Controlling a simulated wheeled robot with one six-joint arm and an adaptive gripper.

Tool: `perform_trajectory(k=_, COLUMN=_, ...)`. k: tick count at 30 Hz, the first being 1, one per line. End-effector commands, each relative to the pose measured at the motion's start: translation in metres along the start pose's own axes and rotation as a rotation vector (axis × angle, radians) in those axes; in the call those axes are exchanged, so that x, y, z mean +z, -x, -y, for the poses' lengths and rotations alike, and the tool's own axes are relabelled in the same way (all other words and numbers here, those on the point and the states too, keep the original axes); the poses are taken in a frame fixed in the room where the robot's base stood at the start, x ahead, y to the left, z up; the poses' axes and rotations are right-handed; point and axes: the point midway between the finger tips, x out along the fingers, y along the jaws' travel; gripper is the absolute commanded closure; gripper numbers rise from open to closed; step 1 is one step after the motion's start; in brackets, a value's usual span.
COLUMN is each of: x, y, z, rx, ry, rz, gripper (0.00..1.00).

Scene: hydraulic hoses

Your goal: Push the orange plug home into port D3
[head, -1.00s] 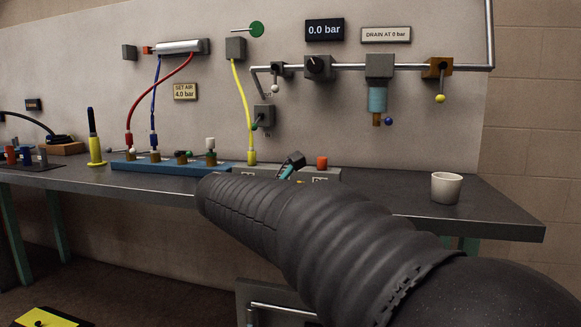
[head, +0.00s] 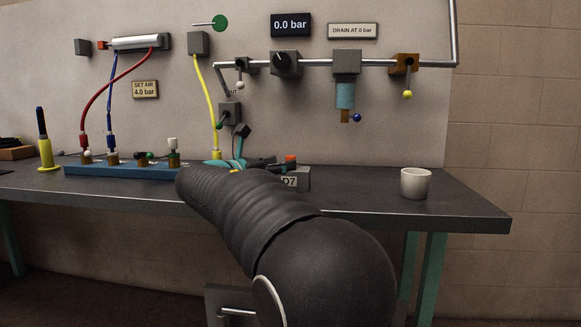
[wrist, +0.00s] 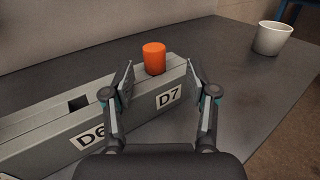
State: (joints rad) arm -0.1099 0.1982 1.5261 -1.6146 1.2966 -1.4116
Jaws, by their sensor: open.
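The orange plug (wrist: 154,58) stands upright at the D7 end of a grey block (wrist: 135,118) in the wrist view. Its lower end is hidden in the block, so I cannot tell how deep it sits. It also shows in the head view (head: 291,158), just beyond my arm. My gripper (wrist: 159,78) is open, with one finger on each side of the plug's line and a little nearer the camera than the plug. No contact shows. The readable labels are D6 and D7; no D3 label is visible. A dark square hole (wrist: 78,103) lies near D6.
A white cup (head: 416,183) stands on the bench to the right, with clear bench between it and the block. A blue manifold (head: 120,171) with red and blue hoses lies to the left. A yellow hose (head: 206,95) hangs behind my arm. Valves and pipes line the wall.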

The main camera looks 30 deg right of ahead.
Motion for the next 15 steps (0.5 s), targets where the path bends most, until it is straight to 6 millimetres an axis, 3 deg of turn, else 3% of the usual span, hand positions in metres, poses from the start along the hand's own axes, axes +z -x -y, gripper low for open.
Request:
perform_trajectory(k=5, x=0.002, y=-0.009, z=-0.002, rx=0.000, ry=-0.001, rz=0.000, gripper=0.42)
perform_trajectory(k=15, x=0.006, y=-0.051, z=-0.007, rx=-0.002, ry=0.000, rz=0.000, gripper=0.42)
